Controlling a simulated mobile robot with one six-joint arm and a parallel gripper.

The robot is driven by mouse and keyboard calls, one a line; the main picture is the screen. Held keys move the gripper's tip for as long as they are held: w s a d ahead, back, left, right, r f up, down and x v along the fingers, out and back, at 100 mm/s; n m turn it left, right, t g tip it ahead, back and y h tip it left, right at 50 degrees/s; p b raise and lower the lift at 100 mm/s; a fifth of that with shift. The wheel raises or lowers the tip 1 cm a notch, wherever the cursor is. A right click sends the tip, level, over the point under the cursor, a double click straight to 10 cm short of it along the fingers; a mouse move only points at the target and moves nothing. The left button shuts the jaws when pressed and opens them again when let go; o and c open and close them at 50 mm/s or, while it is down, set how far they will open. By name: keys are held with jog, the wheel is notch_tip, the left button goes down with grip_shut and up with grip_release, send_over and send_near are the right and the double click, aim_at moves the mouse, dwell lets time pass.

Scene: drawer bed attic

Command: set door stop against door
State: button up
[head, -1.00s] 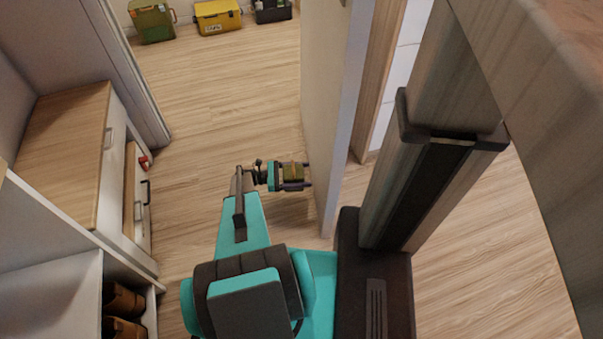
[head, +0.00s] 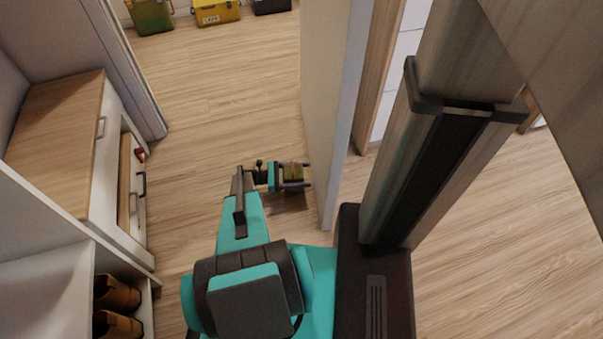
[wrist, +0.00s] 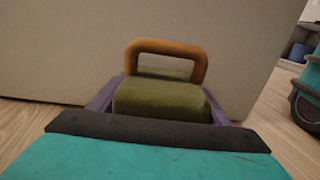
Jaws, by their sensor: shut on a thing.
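The door stop (wrist: 160,97) is an olive-green, ribbed block with an orange-brown loop handle. It also shows in the head view (head: 291,172). My gripper (head: 296,173) is shut on it, with a finger on each side, low near the floor. The door (head: 325,120) is a pale upright panel just right of the gripper in the head view. In the wrist view the door (wrist: 60,50) fills the background right behind the door stop. I cannot tell whether the door stop touches the door or the floor.
A cabinet (head: 60,140) with a partly open drawer (head: 130,190) stands at left. Brown shoes (head: 117,294) sit in a shelf at lower left. Toolboxes (head: 216,11) line the far wall. The wooden floor (head: 220,90) between is clear.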

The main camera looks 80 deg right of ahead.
jog(key=shift+f+b, duration=0.35)
jog(key=shift+f, duration=0.3)
jog(key=shift+f, duration=0.55)
dwell(0.7)
jog(key=o, duration=2.1)
jog(key=shift+c, duration=0.2)
jog(key=shift+o, duration=0.3)
jog(key=shift+f, duration=0.2)
jog(key=shift+w+r, duration=0.1)
jog(key=shift+w, duration=0.5)
jog(key=w, duration=0.3)
jog(key=w+a, duration=0.1)
jog(key=w, duration=0.3)
jog(key=w+a, duration=0.1)
jog(key=w, duration=0.3)
jog(key=shift+w+a+p, duration=0.15)
jog(key=shift+w+p, duration=0.05)
jog(key=shift+p, duration=0.2)
jog(key=shift+w+a, duration=0.1)
jog(key=shift+w, duration=0.4)
jog(key=shift+r, duration=0.1)
